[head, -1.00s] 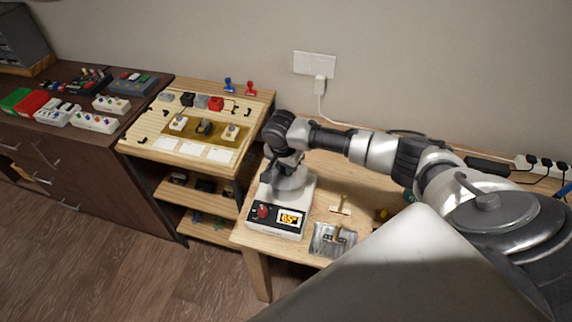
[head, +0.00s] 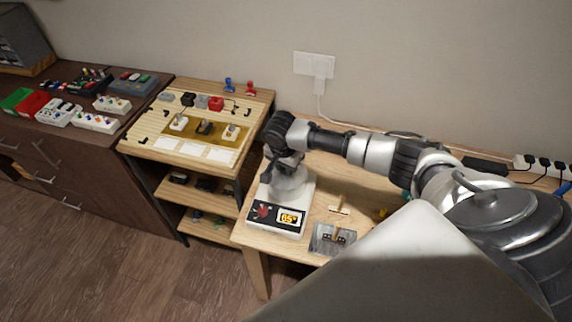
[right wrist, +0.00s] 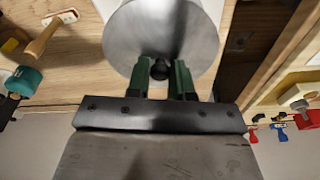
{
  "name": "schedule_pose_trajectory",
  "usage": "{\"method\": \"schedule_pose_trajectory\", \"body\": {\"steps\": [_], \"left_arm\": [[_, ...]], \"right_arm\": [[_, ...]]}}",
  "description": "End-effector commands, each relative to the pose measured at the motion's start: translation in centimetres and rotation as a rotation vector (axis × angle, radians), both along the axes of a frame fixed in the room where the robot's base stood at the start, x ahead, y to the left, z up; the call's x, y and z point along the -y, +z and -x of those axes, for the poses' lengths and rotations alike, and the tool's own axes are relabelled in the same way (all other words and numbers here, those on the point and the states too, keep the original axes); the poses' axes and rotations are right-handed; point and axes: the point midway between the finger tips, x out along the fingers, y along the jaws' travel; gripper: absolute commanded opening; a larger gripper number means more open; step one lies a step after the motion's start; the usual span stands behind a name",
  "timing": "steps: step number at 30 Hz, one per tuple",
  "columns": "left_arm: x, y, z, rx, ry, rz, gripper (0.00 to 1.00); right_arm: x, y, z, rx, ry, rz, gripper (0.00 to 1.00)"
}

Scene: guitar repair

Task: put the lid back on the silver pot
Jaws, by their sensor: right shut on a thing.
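The silver pot (head: 289,189) stands on a white heating unit (head: 277,213) with a red knob and a lit display, on the wooden bench. My right gripper (head: 289,163) points down over the pot. In the right wrist view its green fingers (right wrist: 161,74) are shut on the black knob (right wrist: 160,69) of the round silver lid (right wrist: 158,32). The lid is over the pot and hides most of it there. I cannot tell whether the lid's rim touches the pot. My left gripper is not in view.
A wooden brush-like tool (head: 339,206) and a grey metal block (head: 331,239) lie on the bench right of the unit. A sloped wooden pedal board (head: 215,110) stands to the left. A wall outlet (head: 314,65) and cables are behind.

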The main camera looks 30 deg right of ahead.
Motion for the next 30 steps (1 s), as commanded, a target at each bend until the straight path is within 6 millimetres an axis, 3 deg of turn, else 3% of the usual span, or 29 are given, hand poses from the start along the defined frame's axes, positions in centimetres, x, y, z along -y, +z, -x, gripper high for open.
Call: {"method": "schedule_pose_trajectory", "body": {"steps": [3, 4, 9, 15, 21, 30], "left_arm": [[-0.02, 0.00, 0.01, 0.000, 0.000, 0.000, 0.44], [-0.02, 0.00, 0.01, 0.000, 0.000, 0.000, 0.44], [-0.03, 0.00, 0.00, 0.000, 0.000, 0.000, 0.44], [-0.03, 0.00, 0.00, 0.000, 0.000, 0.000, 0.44], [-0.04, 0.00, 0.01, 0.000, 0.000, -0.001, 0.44], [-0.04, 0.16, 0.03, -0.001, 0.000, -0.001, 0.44]], "right_arm": [[-0.01, 0.01, -0.02, 0.000, 0.000, 0.000, 0.00], [-0.01, 0.02, -0.02, 0.000, 0.000, 0.000, 0.23], [0.00, 0.02, -0.02, 0.000, 0.000, 0.000, 0.49], [0.00, 0.02, -0.02, 0.000, 0.000, 0.000, 0.51], [0.00, 0.01, -0.01, 0.000, 0.000, 0.000, 0.77], [0.00, 0.16, -0.01, 0.000, 0.000, 0.000, 0.77]]}}
